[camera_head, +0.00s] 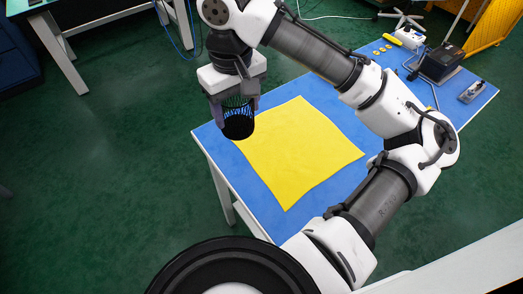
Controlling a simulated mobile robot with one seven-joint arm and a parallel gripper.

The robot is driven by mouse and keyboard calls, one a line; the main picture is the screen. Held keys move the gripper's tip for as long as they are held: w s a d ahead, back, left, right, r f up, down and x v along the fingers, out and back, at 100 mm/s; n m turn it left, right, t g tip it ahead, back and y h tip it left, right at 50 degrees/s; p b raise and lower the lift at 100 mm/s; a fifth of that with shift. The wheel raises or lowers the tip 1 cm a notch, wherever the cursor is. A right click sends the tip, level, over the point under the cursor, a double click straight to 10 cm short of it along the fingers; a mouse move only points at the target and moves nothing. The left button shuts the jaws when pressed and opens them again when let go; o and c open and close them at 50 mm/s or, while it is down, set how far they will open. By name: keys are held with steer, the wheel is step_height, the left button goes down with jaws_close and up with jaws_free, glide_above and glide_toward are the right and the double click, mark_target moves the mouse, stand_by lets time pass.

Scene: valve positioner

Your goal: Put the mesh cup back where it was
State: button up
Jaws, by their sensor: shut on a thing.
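The mesh cup (238,126) is black and hangs below my gripper (234,104), which is shut on it. The fingers sit on either side of the cup's upper part.
A dark device (440,62) stands at the table's far right, with small yellow discs (381,50) and a grey metal part (472,92) near it. My arm arches over the table's middle. The yellow cloth is otherwise bare. Green floor lies to the left.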

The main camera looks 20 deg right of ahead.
steer(key=shift+f, duration=9.55)
steer(key=shift+f+b, duration=0.35)
steer(key=shift+f, duration=0.1)
steer(key=o, duration=1)
steer(key=shift+r, duration=0.1)
